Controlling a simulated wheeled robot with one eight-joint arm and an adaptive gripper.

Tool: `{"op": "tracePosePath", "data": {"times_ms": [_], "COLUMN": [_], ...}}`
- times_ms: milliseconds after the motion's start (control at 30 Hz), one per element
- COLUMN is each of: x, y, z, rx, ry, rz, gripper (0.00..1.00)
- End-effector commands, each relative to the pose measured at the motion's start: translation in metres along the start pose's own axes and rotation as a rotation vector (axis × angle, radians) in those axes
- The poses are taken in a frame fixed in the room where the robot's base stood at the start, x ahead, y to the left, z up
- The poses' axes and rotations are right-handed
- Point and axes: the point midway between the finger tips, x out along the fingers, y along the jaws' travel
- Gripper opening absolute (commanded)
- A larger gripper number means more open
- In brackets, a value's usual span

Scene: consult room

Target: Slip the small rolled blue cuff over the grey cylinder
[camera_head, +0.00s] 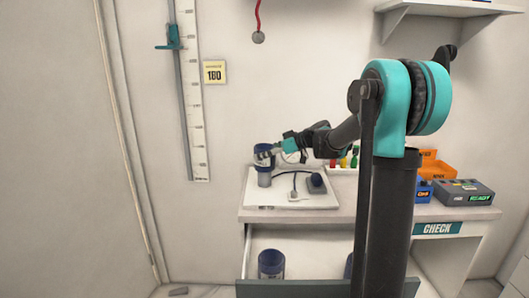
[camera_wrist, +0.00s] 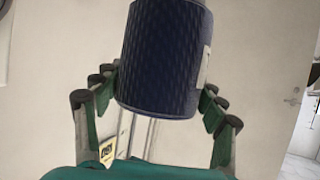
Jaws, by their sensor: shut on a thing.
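The rolled blue cuff (camera_head: 263,160) is dark blue and upright at the back left of the counter. My gripper (camera_head: 274,151) reaches it from the right and is shut on it. In the wrist view the cuff (camera_wrist: 160,60) fills the space between my fingers (camera_wrist: 162,95), with a pale label at its right edge. A grey cylinder (camera_head: 264,181) shows just below the cuff, over the white board. The cuff hides its upper part, so I cannot tell whether the cuff is around it or just above it.
A white board (camera_head: 300,201) on the counter bears a dark device with a cable (camera_head: 316,184). An open drawer (camera_head: 310,250) below holds another blue roll (camera_head: 271,264), and a second is partly hidden by my arm. Orange and blue bins (camera_head: 436,170) and a box reading READY (camera_head: 468,191) stand right.

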Motion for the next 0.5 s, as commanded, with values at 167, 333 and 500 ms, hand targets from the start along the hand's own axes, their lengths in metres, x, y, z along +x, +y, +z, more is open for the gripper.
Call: {"op": "tracePosePath", "data": {"times_ms": [167, 333, 500], "x": [0.0018, 0.0034, 0.0051], "y": [0.0, -0.0001, 0.0], "z": [0.0037, 0.0073, 0.0106], "rx": [0.0, 0.0, 0.0], "ry": [0.0, 0.0, 0.0], "rz": [0.0, 0.0, 0.0], "gripper": [0.36, 0.36, 0.36]}}
